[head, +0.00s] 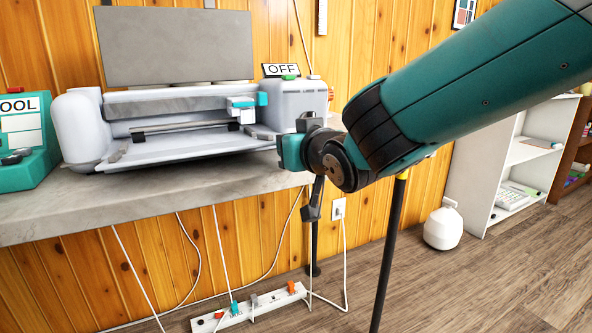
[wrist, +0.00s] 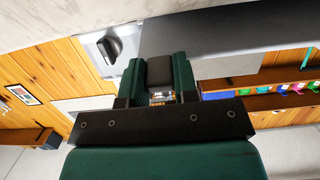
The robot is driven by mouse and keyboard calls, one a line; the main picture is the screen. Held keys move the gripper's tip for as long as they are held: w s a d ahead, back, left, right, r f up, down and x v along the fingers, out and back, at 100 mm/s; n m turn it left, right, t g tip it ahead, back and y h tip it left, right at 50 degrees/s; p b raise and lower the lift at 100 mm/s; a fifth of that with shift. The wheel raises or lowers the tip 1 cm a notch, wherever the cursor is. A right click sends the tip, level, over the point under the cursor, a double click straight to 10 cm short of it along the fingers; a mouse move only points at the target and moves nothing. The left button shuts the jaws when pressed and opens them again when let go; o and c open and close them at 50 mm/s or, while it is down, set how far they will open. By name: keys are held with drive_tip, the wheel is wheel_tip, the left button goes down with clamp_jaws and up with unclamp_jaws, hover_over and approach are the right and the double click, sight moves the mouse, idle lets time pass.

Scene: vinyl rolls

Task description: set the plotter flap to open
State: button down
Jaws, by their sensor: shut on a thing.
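The plotter (head: 85,130) is a pale grey machine on a counter, with a long front opening. A flat pale panel (head: 190,145), which looks like the flap, juts out below this opening and slopes slightly down. I cannot tell its exact setting. A sign reading OFF (head: 281,70) stands on the plotter's right end. My gripper (head: 284,151) is at the counter's right front, beside that end. In the wrist view its green fingers (wrist: 158,75) are shut on a dark grey block (wrist: 159,70). What the block belongs to is hidden.
A power strip (head: 250,307) and cables lie below. A white jug (head: 443,225) and white shelf (head: 520,150) stand right. A dark knob (wrist: 124,44) shows near my fingers.

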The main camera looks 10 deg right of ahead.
drive_tip(key=shift+f+t+y+b, duration=0.4)
drive_tip(key=shift+f+t+b, duration=0.6)
drive_tip(key=shift+b, duration=1.65)
drive_tip(key=shift+f+b, duration=0.2)
drive_tip(key=shift+b, duration=0.15)
drive_tip(key=c, duration=1.2)
unclamp_jaws()
drive_tip(key=shift+o, duration=0.2)
drive_tip(key=shift+s, duration=0.15)
